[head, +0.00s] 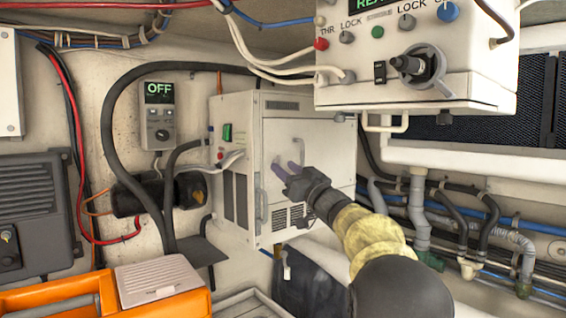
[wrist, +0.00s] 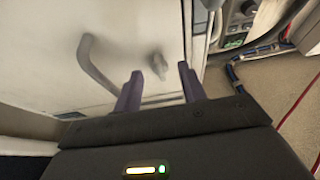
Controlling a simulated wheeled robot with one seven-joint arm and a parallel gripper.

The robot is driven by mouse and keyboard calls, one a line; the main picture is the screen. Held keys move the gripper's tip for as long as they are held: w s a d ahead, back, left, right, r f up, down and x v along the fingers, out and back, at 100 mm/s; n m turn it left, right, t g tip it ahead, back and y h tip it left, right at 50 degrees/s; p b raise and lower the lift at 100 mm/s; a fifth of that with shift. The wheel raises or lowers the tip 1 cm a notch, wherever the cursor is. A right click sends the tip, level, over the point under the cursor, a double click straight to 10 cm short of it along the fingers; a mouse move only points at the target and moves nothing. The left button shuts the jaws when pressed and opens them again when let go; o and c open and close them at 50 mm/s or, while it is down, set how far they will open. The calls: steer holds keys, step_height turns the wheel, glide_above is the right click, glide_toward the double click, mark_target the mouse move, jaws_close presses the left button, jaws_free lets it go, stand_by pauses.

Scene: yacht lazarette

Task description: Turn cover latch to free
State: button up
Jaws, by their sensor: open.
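The cover (head: 325,150) is the pale front panel of a white boxy unit in the head view; it also fills the left of the wrist view (wrist: 45,50). A small grey knob-like latch (wrist: 158,66) stands on it in the wrist view. A curved grey handle (wrist: 93,68) is to its left. My gripper (head: 284,170) is in front of the cover in the head view, and I cannot clearly make out the latch there. In the wrist view my gripper (wrist: 159,82) is open, its purple fingers apart, with the latch showing between and just beyond the tips. Contact is not visible.
A control box (head: 415,45) with knobs overhangs at the upper right. A unit reading OFF (head: 159,115) hangs on the left wall. Black hoses (head: 110,110) run beside the white unit. Pipes (head: 418,205) line the right wall. An orange case (head: 75,297) stands at lower left.

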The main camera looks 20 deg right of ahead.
steer(key=shift+x, duration=1)
jaws_close()
